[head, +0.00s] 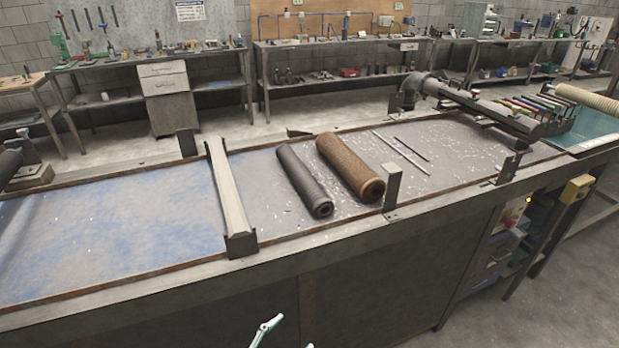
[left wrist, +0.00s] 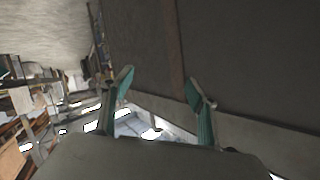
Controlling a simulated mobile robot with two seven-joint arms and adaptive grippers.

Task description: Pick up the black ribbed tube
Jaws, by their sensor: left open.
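The black ribbed tube (head: 303,181) lies on the grey bench top in the head view, its near end facing me. A rusty brown tube (head: 350,168) lies beside it on the right, roughly parallel. My left gripper (head: 291,333) shows only by its fingertips at the bottom edge of the head view, in front of the bench and lower than its top, well apart from the tube. In the left wrist view the left gripper (left wrist: 162,80) has its two teal fingers spread with nothing between them; the tube is not seen there. My right gripper is not in view.
A metal crossbar (head: 229,200) spans the bench left of the tubes. An upright bracket (head: 392,187) stands at the near edge just right of the brown tube. Thin rods (head: 402,152) lie farther right. The blue-stained surface (head: 110,235) at left is mostly clear.

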